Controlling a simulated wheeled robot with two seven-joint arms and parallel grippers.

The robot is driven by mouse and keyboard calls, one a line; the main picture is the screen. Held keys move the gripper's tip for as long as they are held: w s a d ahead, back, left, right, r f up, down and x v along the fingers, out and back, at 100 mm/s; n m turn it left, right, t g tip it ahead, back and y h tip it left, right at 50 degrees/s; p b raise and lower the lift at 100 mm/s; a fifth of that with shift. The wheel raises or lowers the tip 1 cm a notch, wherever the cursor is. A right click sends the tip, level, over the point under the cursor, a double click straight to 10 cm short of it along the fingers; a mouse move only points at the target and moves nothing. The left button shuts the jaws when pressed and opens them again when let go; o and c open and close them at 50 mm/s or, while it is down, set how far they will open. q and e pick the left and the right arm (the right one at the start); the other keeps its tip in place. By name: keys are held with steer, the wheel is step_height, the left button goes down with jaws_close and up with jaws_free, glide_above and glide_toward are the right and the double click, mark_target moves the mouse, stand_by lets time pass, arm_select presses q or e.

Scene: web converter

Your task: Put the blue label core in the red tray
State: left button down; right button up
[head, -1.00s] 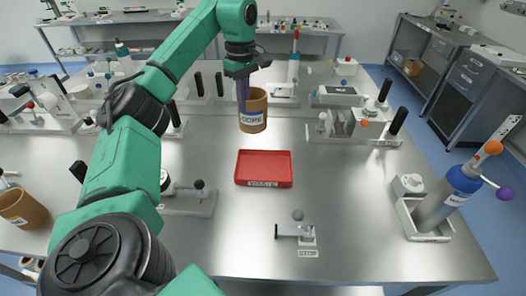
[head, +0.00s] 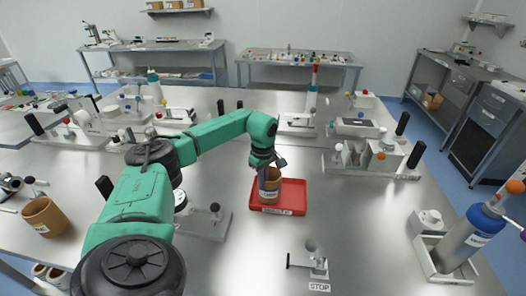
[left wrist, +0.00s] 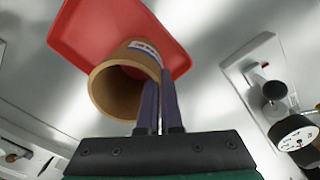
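The brown core with a blue-and-white label (head: 270,189) is upright over the floor of the red tray (head: 296,194), inside its outline. I cannot tell if its base touches the tray. My left gripper (head: 264,176) reaches down from above and is shut on the core's wall. In the left wrist view its purple fingers (left wrist: 159,88) pinch the wall, one inside the core (left wrist: 126,62) and one outside. The red tray (left wrist: 88,28) shows behind the core there. My right gripper is not in view.
Another brown core (head: 45,216) stands at the left of the steel table. A fixture with a knob (head: 208,219) is left of the tray, and a STOP lever (head: 312,262) is in front.

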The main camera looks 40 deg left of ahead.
arm_select(q)
steer(key=shift+w+a+f, duration=0.15)
steer(key=c, duration=1.1)
jaws_free()
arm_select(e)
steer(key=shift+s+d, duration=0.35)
arm_select(q)
step_height(320, 180, up, 12)
steer(key=b, duration=0.3)
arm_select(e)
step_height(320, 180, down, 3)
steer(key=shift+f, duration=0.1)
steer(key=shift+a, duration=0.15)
